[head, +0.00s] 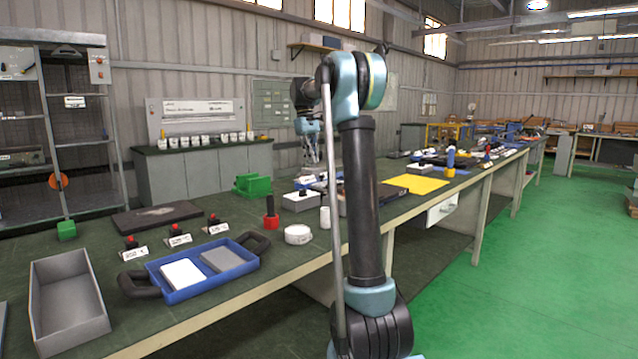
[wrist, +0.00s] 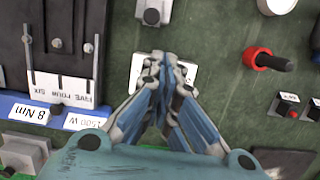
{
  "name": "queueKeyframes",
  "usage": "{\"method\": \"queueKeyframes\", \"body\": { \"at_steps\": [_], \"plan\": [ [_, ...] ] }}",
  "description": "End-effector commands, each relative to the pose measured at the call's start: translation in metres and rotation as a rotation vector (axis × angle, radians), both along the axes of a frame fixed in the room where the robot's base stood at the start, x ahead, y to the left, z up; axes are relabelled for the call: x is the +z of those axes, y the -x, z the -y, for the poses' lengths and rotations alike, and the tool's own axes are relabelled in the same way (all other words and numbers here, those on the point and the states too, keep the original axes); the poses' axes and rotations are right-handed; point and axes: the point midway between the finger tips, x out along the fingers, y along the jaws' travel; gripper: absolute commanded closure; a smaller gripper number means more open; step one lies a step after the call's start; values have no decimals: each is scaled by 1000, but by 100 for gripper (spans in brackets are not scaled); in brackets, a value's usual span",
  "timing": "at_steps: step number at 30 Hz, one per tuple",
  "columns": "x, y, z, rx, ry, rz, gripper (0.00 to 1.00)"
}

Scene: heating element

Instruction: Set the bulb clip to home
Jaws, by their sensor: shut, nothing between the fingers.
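My gripper (wrist: 163,62) is shut and empty in the wrist view, its fingertips close together over a small white-edged piece (wrist: 190,72) on the green bench top. The fingers cover much of that piece, and I cannot tell whether they touch it. A pale block with a dark, round-ended part (wrist: 153,12) lies just beyond the fingertips. No part in view is labelled as the bulb clip, so I cannot tell which it is. In the head view my gripper (head: 312,150) hangs over the bench behind my arm, small and partly hidden.
A red-based black handle (wrist: 270,62) and white discs lie right. On the bench are a blue tray (head: 205,284), an open grey bin (head: 68,304) and green blocks (head: 252,185).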

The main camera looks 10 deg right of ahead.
Motion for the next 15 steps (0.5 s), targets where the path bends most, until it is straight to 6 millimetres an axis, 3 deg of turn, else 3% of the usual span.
{"method": "queueKeyframes", "body": {
  "at_steps": [1, 6, 15],
  "plan": [
    [-1, -12, -2, 11, 1, -8, 100],
    [-3, -31, -5, 35, 4, -29, 100],
    [-20, -33, -2, 40, 5, -35, 100]
  ]
}}
